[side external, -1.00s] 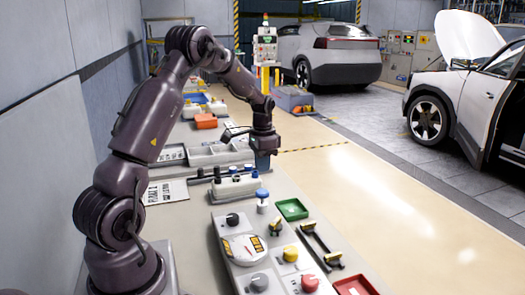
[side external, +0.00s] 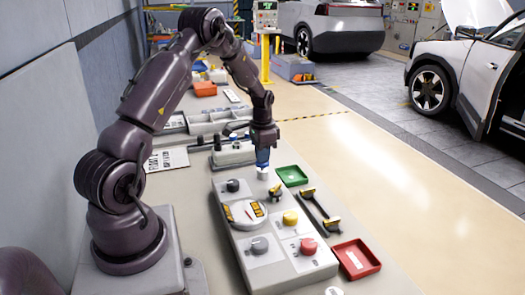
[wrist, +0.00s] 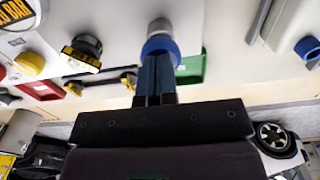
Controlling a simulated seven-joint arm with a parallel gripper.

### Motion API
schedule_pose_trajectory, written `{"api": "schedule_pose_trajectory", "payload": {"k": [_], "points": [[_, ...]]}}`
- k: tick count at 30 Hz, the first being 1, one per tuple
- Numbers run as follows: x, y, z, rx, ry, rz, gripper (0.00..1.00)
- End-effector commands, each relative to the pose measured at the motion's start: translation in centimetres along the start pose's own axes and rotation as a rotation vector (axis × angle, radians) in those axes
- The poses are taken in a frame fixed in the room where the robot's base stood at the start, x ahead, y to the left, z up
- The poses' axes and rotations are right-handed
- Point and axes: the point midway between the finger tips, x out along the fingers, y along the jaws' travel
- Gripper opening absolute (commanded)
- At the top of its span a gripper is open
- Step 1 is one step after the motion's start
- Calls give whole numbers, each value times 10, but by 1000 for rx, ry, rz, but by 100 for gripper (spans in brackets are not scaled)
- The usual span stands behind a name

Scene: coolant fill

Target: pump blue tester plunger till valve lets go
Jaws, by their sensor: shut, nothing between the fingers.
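The blue tester has a blue plunger cap (wrist: 160,46) and a pale cylindrical body, which also shows in the side view (side external: 262,174). My gripper (wrist: 157,62) is shut and empty, its fingertips at the blue cap. In the side view my gripper (side external: 262,163) points straight down over the tester, and its fingers cover the cap. The fingertips look to be on or just above the cap; I cannot tell if they touch or how far the plunger is pressed. The valve's state cannot be made out.
A grey panel (side external: 231,242) with a dial gauge (side external: 244,213), a yellow knob (side external: 290,217) and a red knob (side external: 308,246) lies nearer the camera. A green tray (side external: 292,176) is right beside the tester, and a red tray (side external: 356,258) sits at the near right.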

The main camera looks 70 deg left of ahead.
Motion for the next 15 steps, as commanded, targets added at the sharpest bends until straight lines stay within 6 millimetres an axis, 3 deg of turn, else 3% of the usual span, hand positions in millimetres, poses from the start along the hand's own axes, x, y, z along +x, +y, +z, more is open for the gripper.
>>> {"api": "schedule_pose_trajectory", "payload": {"k": [3, 15], "points": [[15, 0, 0, 0, -1, 1, 0], [14, 0, 0, 0, 0, 1, 0]]}}
